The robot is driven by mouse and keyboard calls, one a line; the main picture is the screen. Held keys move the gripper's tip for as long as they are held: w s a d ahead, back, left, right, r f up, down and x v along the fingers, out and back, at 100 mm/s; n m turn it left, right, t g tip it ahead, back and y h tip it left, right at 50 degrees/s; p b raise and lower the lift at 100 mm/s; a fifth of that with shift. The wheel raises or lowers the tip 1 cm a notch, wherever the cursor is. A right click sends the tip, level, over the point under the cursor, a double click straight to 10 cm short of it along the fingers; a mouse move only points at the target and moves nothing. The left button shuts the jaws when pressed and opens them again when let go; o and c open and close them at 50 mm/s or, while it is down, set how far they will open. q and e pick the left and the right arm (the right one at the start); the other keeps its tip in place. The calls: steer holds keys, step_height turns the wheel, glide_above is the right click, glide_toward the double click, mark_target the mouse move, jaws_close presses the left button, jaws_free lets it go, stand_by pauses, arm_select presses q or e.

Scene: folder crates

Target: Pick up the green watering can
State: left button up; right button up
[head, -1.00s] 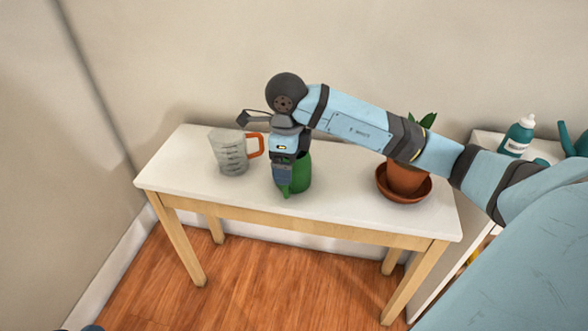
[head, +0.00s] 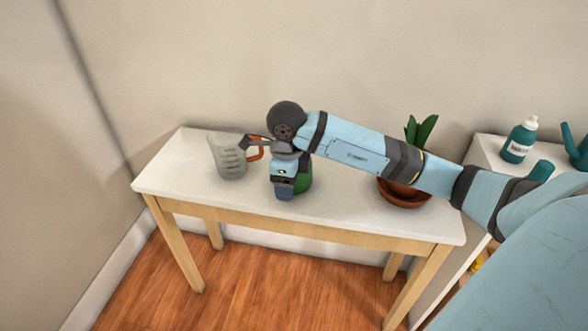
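The green watering can (head: 304,177) stands on the white-topped table, mostly hidden behind my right gripper; only its right side shows. My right gripper (head: 285,193) points down directly in front of and over the can, at about its height. Its fingers are hidden by the wrist or too small to make out, so I cannot tell whether they are open, shut or touching the can. My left gripper is not in view.
A clear measuring jug (head: 229,160) with an orange handle stands close left of the gripper. A potted plant (head: 404,192) sits on the table's right under my forearm. A side shelf (head: 487,150) holds a teal bottle (head: 520,140). The table's left end is bare.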

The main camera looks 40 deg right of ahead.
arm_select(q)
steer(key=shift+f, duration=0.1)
arm_select(e)
steer(key=shift+r, duration=0.1)
steer(key=shift+r, duration=0.15)
step_height(320, 180, up, 8)
steer(key=p, duration=0.3)
steer(key=shift+r, duration=0.15)
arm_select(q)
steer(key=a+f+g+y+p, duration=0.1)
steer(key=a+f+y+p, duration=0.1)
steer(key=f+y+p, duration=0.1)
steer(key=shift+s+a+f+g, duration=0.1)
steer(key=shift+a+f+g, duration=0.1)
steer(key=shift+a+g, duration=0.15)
arm_select(e)
step_height(320, 180, up, 11)
steer(key=shift+r, duration=0.15)
steer(key=shift+o, duration=1.3)
steer(key=shift+c, duration=1)
